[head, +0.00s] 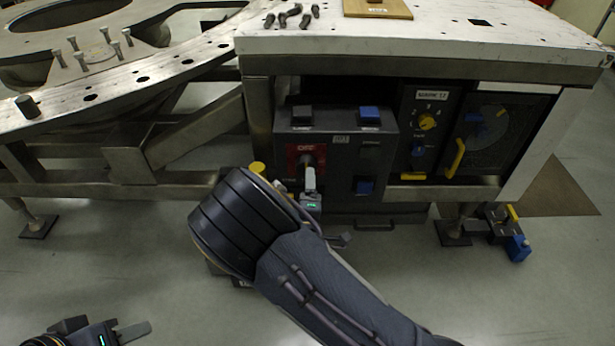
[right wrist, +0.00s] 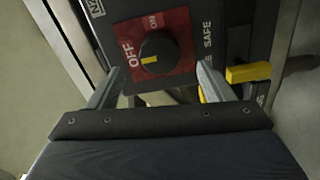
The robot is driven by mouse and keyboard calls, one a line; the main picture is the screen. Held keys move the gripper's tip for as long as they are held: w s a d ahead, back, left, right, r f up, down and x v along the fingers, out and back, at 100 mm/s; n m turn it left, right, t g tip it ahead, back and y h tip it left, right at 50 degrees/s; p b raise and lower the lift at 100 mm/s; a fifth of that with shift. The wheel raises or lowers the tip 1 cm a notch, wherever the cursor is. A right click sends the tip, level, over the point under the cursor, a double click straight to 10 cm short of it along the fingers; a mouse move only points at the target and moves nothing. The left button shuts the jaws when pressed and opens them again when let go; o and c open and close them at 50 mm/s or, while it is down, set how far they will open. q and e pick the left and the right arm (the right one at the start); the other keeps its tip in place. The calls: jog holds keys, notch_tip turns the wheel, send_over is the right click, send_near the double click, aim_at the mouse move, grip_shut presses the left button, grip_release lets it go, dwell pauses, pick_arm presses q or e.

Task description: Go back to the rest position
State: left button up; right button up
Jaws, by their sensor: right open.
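My right gripper (right wrist: 159,70) is open in front of a black rotary knob (right wrist: 157,50) on a red plate (right wrist: 178,22) marked OFF and ON. Its two fingers stand apart to either side of the knob, with nothing visibly held; the exact gap to the panel is unclear. In the head view my right arm reaches up from the bottom right, and its gripper (head: 309,180) covers part of the dark control box (head: 336,141). My left gripper (head: 100,334) is at the bottom left corner, partly cut off, away from everything; its opening is unclear.
A white-topped bench (head: 420,38) stands over the control boxes, with several dark bolts and a wooden board (head: 378,8) on it. A panel with a yellow knob (head: 428,122) is to the right. A metal ring frame (head: 160,75) fills the left. The floor in front is open.

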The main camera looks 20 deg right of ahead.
jog(key=shift+v, duration=0.85)
